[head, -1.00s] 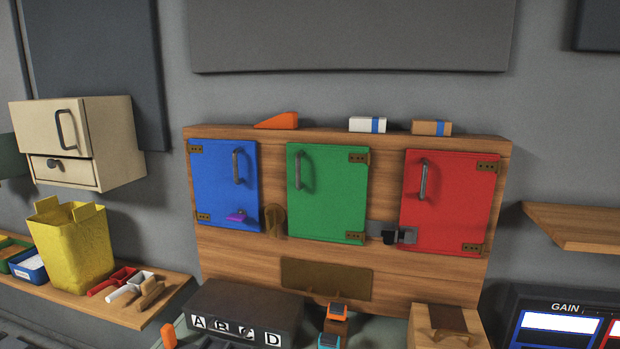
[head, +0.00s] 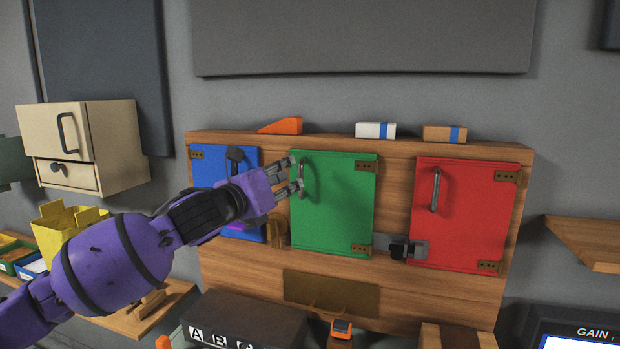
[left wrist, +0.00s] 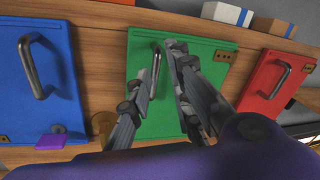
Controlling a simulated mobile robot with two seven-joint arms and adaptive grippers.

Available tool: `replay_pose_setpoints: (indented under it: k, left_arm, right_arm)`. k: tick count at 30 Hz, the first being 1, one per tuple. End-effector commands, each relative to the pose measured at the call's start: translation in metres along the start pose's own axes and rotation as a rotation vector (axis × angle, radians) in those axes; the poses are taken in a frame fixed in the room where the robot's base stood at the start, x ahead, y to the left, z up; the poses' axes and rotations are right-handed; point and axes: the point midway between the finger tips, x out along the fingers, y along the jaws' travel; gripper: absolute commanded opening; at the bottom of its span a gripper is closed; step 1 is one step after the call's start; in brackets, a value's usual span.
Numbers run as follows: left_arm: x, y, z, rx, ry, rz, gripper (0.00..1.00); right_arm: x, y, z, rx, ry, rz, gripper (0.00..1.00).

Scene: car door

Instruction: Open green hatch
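The green hatch (head: 333,205) sits in the middle of the wooden panel and looks shut. Its hinges are on the right and its metal handle (head: 302,180) is at the upper left. My left gripper (head: 296,175) is open at the handle, with one fingertip higher than the other. In the left wrist view the green hatch (left wrist: 205,65) fills the middle, and the handle (left wrist: 156,66) shows close to the two spread fingers (left wrist: 162,62). I cannot tell whether they touch it. My right gripper is not in view.
A blue hatch (head: 208,172) is on the left, partly behind my left arm, and a red hatch (head: 470,220) on the right. A brown latch piece (head: 277,230) sits left of the green hatch; a grey latch (head: 408,249) lies between green and red. Blocks (head: 375,130) stand on top.

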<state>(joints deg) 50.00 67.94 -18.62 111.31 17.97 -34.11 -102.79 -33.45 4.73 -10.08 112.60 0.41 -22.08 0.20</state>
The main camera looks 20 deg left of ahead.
Motion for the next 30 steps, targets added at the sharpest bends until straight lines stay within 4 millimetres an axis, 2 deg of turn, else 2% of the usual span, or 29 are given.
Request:
replay_pose_setpoints:
  k: [1,3,9,13,24,30]
  left_arm:
    - [0.0,0.004,-0.009,0.09,0.018,0.011,0.19]
    - [0.0,0.006,-0.011,0.201,0.026,0.015,0.19]
    - [0.003,0.008,-0.011,0.362,0.032,0.021,0.19]
    - [0.016,0.007,-0.01,0.368,0.029,0.02,0.19]
    - [0.07,0.009,-0.012,0.366,0.03,0.02,0.19]
    - [0.079,0.009,-0.013,0.368,0.032,0.02,0.19]
  right_arm:
    - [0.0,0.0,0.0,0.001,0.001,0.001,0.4]
    - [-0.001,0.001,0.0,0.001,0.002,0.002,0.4]
    - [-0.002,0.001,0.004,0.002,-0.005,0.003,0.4]
    - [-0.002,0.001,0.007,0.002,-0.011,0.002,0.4]
    - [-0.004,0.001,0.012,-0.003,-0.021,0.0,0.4]
    - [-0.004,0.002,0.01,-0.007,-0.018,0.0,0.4]
